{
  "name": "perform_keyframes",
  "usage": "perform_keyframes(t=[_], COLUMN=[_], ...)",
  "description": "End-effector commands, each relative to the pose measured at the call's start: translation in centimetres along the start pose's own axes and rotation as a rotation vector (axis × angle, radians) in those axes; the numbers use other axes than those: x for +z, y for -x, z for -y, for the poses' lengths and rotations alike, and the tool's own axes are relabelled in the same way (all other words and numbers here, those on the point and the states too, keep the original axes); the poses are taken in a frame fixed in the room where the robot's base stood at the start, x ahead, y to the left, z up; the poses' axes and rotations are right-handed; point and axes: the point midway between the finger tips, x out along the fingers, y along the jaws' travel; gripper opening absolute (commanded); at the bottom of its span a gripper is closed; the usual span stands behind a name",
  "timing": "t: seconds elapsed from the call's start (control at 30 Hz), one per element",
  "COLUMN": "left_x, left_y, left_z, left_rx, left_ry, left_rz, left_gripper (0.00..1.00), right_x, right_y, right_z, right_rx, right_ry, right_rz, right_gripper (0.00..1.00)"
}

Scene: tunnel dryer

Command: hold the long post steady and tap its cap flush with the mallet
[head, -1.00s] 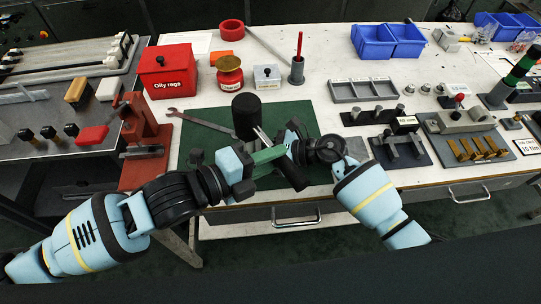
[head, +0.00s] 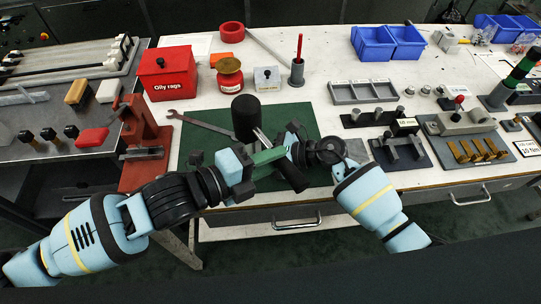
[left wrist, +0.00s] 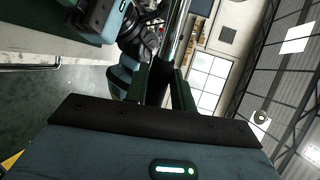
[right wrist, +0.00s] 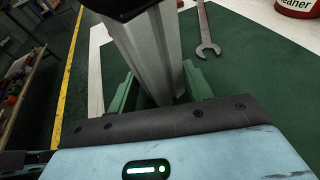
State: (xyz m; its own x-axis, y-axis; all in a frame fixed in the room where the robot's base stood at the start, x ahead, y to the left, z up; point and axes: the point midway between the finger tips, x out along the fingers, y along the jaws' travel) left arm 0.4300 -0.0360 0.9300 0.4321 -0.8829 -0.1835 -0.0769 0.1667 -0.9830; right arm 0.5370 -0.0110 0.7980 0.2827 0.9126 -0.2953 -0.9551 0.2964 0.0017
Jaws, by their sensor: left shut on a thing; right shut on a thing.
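My left gripper (head: 265,160), with green fingers, is shut on the dark handle of the mallet (head: 293,176); the handle also shows between its fingers in the left wrist view (left wrist: 159,82). The black mallet head (head: 246,119) shows above the green mat. My right gripper (right wrist: 160,92) is shut on the long post (right wrist: 148,48), a silver grooved profile. In the head view only a short silver piece of the post (head: 261,136) shows beside the mallet head. A dark block covers the post's upper end in the right wrist view; I cannot tell cap from mallet there.
A wrench (head: 205,122) lies on the green mat (head: 290,115). A grey compartment tray (head: 362,91) and fixtures stand to the right. A red vise-like stand (head: 140,130) is left.

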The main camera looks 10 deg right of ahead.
Motion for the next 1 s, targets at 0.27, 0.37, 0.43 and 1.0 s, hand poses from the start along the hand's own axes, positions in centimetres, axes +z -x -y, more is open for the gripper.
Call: perform_keyframes(t=[0.27, 0.37, 0.43, 1.0], left_x=[-0.1, -0.1, -0.1, 0.0], left_y=[-0.1, -0.1, -0.1, 0.2], left_z=[-0.6, -0.6, -0.6, 1.4], left_rx=[0.005, 0.008, 0.009, 0.001], left_ry=[0.005, 0.007, 0.007, 0.0], left_rz=[-0.001, -0.001, 0.0, 0.0], left_gripper=[0.0, 0.0, 0.0, 0.0], right_x=[0.0, 0.0, 0.0, 0.0], right_y=[0.0, -0.1, -0.1, 0.0], right_z=[-0.1, -0.1, -0.1, -0.1], right_rx=[0.002, 0.002, 0.003, 0.001], right_ry=[0.002, 0.003, 0.003, 0.001], right_rz=[-0.001, 0.0, 0.0, -0.001], right_gripper=[0.3, 0.3, 0.3, 0.3])
